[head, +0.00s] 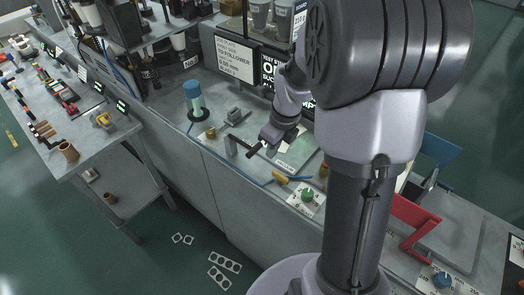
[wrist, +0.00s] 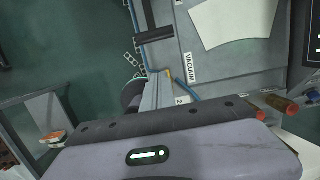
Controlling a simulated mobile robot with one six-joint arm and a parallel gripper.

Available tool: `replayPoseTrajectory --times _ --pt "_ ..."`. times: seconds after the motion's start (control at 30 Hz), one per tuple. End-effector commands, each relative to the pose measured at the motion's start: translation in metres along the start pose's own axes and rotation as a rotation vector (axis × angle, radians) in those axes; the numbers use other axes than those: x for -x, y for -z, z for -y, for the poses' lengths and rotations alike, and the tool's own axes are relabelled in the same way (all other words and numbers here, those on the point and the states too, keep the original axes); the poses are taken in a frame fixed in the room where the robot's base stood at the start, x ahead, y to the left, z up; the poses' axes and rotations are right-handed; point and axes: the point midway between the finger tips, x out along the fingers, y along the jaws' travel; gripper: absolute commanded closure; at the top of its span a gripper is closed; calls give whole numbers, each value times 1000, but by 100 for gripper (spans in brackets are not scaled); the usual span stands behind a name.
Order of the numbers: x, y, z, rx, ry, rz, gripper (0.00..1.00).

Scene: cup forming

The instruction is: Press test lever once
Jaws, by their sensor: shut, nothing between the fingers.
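A dark bar with a bent arm, which looks like the test lever (head: 240,143), stands at the front edge of the grey bench, just left of my gripper (head: 256,151). In the wrist view a dark bar (wrist: 155,34), likely the same lever, lies ahead of my gripper (wrist: 157,74). The fingers are shut with nothing between them. In the head view the tips are close to the lever; I cannot tell whether they touch it. In the wrist view they look apart from it.
A yellow valve handle (head: 281,179) with blue hose sits right of my gripper, near a green knob (head: 307,195). A blue-topped cylinder (head: 194,96) and a small grey block (head: 236,116) stand behind left. A red lever (head: 412,222) is far right. A side table (head: 100,140) stands left.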

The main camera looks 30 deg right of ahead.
Motion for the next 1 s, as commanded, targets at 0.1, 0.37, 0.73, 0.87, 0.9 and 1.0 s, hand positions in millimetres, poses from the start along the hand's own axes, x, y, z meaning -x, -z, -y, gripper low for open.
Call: replayPoseTrajectory --times 0.1,0.37,0.73,0.87,0.9,1.0 --pt "24 10 0 -1 1 0 100" --pt "44 20 -1 0 -2 -2 100" --pt "44 20 -1 0 -2 -2 100" --pt "43 20 -1 0 -3 -2 100" --pt "43 20 -1 0 -3 -2 100" --pt "43 20 -1 0 -3 -2 100"
